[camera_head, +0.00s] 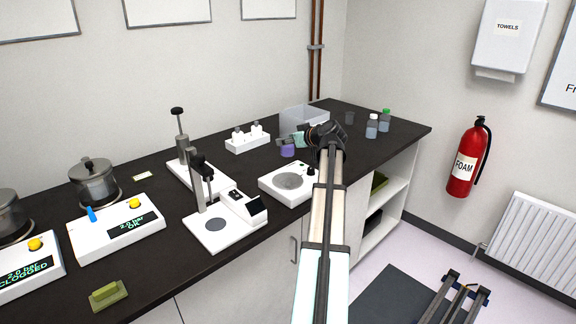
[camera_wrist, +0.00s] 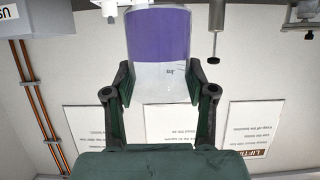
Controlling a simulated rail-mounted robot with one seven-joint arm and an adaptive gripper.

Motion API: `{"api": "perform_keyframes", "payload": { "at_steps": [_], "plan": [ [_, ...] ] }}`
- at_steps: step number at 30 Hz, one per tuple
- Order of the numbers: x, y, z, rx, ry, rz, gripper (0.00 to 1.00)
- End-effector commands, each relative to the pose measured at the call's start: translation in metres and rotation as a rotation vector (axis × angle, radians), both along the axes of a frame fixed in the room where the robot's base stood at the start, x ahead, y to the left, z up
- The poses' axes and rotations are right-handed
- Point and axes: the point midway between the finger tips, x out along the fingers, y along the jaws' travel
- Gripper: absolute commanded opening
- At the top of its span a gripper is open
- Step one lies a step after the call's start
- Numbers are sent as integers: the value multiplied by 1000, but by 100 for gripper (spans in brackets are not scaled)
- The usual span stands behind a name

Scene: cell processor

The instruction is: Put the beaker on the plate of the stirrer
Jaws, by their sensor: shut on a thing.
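The beaker (camera_head: 288,151) holds purple liquid. In the wrist view, which looks upside down, the clear beaker (camera_wrist: 160,40) sits between my two dark green fingers. My gripper (camera_wrist: 158,85) is shut on its sides; the gripper (camera_head: 299,141) also shows in the head view, at the end of my arm. The stirrer (camera_head: 269,185) is a low white box with a round grey plate (camera_head: 289,181) and a dark knob. The plate is bare. The beaker appears beyond the plate's far edge, not over its middle; its height above the bench is hard to tell.
A white rack with bottles (camera_head: 248,141) stands left of the beaker. A clear bin (camera_head: 300,118) is behind it. Capped bottles (camera_head: 372,130) stand to the right. A white stand device (camera_head: 225,225) with an upright post is left of the stirrer. My arm crosses the bench's front edge.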

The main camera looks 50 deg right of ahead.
Motion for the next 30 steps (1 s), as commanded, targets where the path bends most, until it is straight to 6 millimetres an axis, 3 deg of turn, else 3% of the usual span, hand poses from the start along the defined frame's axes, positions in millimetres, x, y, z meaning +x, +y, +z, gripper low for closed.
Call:
{"api": "perform_keyframes", "payload": {
  "at_steps": [3, 9, 17, 25, 30],
  "plan": [
    [-1, 1, -28, 3, 1, -1, 0],
    [0, 0, -62, 2, 1, -2, 0],
    [0, 0, -77, 0, -1, -2, 0],
    [0, 0, -106, 1, 0, -1, 0],
    [0, -1, -112, -1, -1, -2, 0]
  ]
}}
